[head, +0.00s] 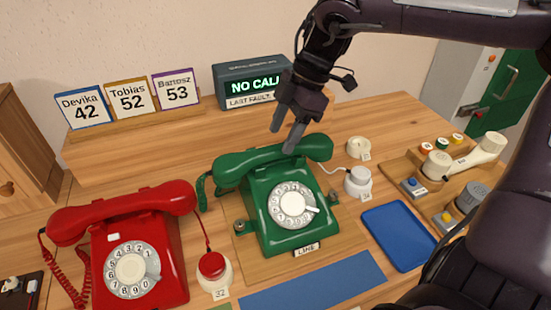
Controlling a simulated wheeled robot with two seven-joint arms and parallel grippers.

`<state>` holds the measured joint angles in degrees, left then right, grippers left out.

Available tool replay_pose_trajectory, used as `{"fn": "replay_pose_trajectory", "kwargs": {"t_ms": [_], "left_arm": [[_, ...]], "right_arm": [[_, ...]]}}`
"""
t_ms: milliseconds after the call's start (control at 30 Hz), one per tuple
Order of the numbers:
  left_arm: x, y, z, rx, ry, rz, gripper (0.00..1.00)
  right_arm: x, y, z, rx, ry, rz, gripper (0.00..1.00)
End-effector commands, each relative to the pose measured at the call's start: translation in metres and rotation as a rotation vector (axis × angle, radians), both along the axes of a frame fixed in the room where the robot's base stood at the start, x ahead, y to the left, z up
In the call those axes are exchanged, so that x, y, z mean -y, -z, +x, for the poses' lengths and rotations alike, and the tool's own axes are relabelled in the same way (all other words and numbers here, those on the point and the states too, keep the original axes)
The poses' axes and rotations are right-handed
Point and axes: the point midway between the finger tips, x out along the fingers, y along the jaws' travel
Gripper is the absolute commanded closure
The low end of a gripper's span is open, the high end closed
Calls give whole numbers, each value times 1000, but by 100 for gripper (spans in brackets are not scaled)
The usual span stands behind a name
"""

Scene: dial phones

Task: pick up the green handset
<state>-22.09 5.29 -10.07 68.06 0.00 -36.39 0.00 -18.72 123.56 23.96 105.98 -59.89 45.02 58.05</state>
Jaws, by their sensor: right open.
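The green handset (265,160) lies across the cradle of the green dial phone (290,208), which stands on a wooden board in the middle of the table. My right gripper (283,133) comes down from above, open and empty. Its fingertips are close to the handset's right half in the picture; I cannot tell whether they touch it. The handset's left end, with a green cord, hangs beyond the phone body. My left gripper is not in view.
A red dial phone (135,257) with its handset on stands at the left. A red-topped jar (212,268), a white round fitting (358,182) and a blue tray (399,236) flank the green phone. A display reading NO CALL (250,85) and number cards (130,97) stand behind.

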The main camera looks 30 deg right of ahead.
Motion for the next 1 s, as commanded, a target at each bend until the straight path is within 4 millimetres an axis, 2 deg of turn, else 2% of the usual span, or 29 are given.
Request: {"fn": "replay_pose_trajectory", "kwargs": {"t_ms": [200,300,567,667,1000], "left_arm": [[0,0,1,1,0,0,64],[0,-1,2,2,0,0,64],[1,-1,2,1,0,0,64],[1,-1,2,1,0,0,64],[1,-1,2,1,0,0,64]], "right_arm": [[-13,31,2,-4,-2,0,45],[-17,40,3,-2,0,0,45],[-19,43,4,0,0,0,45],[-19,43,4,0,0,0,56],[-18,43,4,0,0,0,100]]}}
